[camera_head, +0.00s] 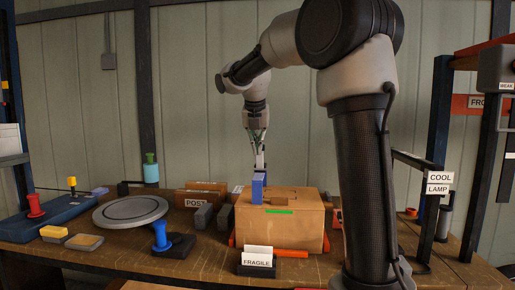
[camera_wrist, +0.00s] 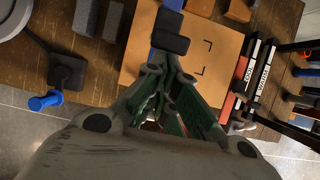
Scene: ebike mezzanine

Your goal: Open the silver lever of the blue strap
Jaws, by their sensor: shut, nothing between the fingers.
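A cardboard box (camera_head: 290,232) stands on the wooden bench, with the blue strap (camera_head: 258,188) over its left part. In the wrist view the box top (camera_wrist: 210,60) shows black corner marks, and part of the blue strap (camera_wrist: 171,4) shows at the top edge. My gripper (camera_head: 260,166) points down, shut and empty, right above the strap's raised top; I cannot tell whether it touches. In the wrist view my gripper's closed fingertips (camera_wrist: 170,44) cover part of the strap. The silver lever cannot be told apart from the fingertips and strap here.
A FRAGILE sign (camera_head: 257,257) stands in front of the box. Grey blocks (camera_head: 204,217) and a POST box (camera_head: 200,198) are close on its left. A COOL LAMP rack (camera_head: 438,184) stands right.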

